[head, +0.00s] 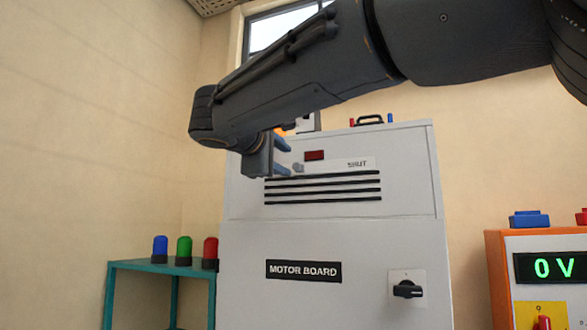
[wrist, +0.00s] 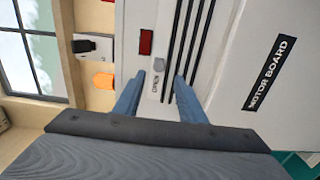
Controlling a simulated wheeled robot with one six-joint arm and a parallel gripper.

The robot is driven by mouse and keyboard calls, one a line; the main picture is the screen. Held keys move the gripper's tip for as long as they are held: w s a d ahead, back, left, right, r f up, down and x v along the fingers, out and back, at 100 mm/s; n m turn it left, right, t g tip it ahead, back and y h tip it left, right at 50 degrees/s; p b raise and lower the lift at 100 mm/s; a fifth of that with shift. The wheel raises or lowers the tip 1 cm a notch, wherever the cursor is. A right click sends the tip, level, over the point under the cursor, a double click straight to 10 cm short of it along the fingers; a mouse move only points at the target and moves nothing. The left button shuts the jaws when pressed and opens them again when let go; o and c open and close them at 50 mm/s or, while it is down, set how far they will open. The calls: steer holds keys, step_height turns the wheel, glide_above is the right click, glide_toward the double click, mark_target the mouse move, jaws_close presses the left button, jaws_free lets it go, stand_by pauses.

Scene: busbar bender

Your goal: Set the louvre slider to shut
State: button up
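The grey cabinet labelled MOTOR BOARD (head: 335,235) has a white slider strip (head: 335,164) above its dark louvre slots (head: 322,188). The word SHUT shows at the strip's right end. The small grey slider knob (head: 298,168) is near the left end. In the wrist view the knob (wrist: 158,63) is beside the word OPEN, just beyond and between my fingertips. My gripper (head: 285,157) is open, its blue fingers pointing at the strip. I cannot tell whether a finger touches the knob. The strip's far left end is hidden behind my gripper in the head view.
A dark red window (head: 314,155) sits above the strip, and a rotary switch (head: 407,290) is lower right. A teal table (head: 140,266) with blue, green and red lamps stands left. An orange-framed unit (head: 495,265) reading 0 V stands right.

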mark_target(295, 166)
steer(key=shift+p+x, duration=1.35)
steer(key=shift+x, duration=2.4)
jaws_close()
